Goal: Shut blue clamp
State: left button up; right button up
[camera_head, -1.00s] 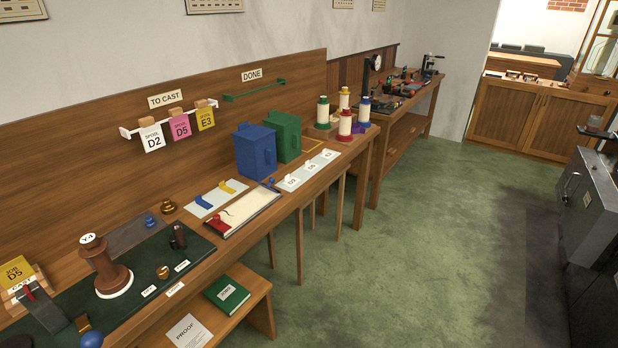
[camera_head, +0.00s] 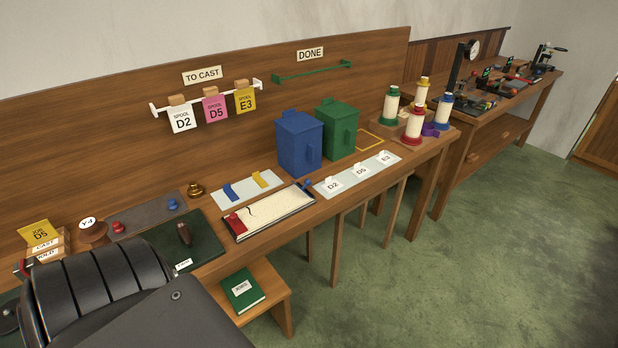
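A long tray (camera_head: 270,235) with pale contents lies on the bench. A small blue clamp-like piece (camera_head: 306,184) stands at its far right corner, and a red one (camera_head: 235,221) at its near left end. I cannot tell whether the blue piece is open or shut. Another blue piece (camera_head: 230,192) lies on a pale plate beside a yellow one (camera_head: 262,179). One dark ribbed arm of mine covers the lower left, far from the tray's blue piece. No fingertips of either gripper show.
A blue box (camera_head: 299,146) and a green box (camera_head: 338,128) stand behind the tray. A pale strip (camera_head: 350,178) with labelled slots lies to its right. A dark green mat (camera_head: 160,243) lies left of it. Green floor is clear in front.

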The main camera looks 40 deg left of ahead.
aim_at(307, 180)
jog(key=u, duration=0.55)
jog(key=i, duration=0.7)
jog(key=u, duration=1.6)
jog(key=i, duration=0.45)
jog(key=z, duration=0.05)
